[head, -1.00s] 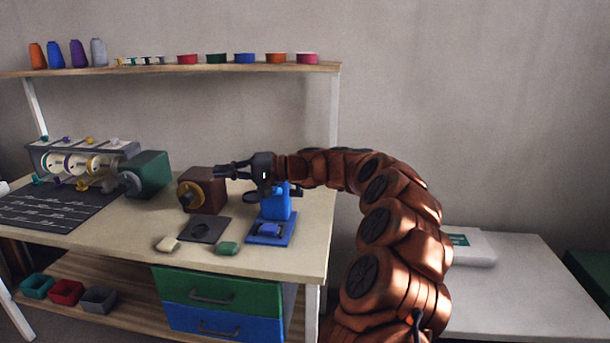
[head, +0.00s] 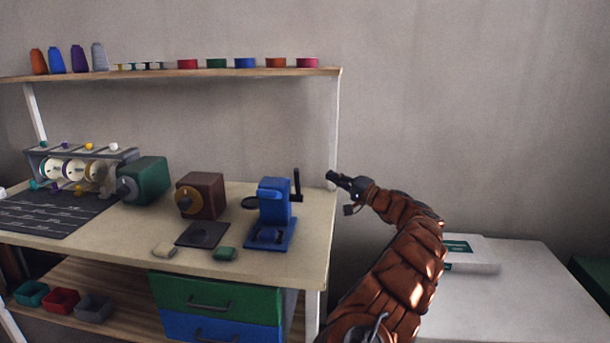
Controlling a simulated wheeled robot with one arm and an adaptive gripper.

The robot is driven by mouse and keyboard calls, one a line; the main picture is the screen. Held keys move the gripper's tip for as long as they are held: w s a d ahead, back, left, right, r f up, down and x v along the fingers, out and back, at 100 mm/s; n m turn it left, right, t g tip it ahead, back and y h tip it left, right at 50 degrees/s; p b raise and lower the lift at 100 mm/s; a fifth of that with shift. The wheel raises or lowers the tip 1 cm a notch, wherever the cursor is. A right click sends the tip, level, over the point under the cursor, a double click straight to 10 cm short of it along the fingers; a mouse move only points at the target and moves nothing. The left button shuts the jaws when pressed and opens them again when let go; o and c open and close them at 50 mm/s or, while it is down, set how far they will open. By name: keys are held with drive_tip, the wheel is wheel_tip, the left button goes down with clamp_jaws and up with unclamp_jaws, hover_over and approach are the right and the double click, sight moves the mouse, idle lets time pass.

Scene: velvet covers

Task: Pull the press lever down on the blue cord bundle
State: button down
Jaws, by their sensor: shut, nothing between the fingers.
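The blue press (head: 274,203) stands near the right end of the workbench. Its black lever (head: 297,186) sticks up at the press's right side. A small dark-blue shape (head: 267,236) sits low on the press base; I cannot tell clearly whether it is the blue cord bundle. My gripper (head: 331,176) is shut and empty. It is in the air right of the lever, near the bench's right post, with a visible gap to the lever.
A dark plate (head: 204,234) and two small pads lie in front. A shelf (head: 200,72) with spools runs above. A white side table (head: 530,275) is at right.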

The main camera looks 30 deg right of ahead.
drive_tip(key=shift+w, duration=0.1)
drive_tip(key=p+x, duration=0.2)
drive_tip(key=x, duration=0.8)
drive_tip(key=shift+s+a+f+p, duration=0.15)
drive_tip(key=shift+s+a+f, duration=0.2)
drive_tip(key=shift+s+a, duration=0.35)
drive_tip(key=shift+s+a+f+p, duration=0.15)
drive_tip(key=shift+s+a+f, duration=0.2)
drive_tip(key=shift+s+a, duration=0.35)
drive_tip(key=shift+w+a, duration=0.1)
drive_tip(key=shift+w, duration=0.05)
drive_tip(key=shift+f+b, duration=0.2)
drive_tip(key=shift+b, duration=0.75)
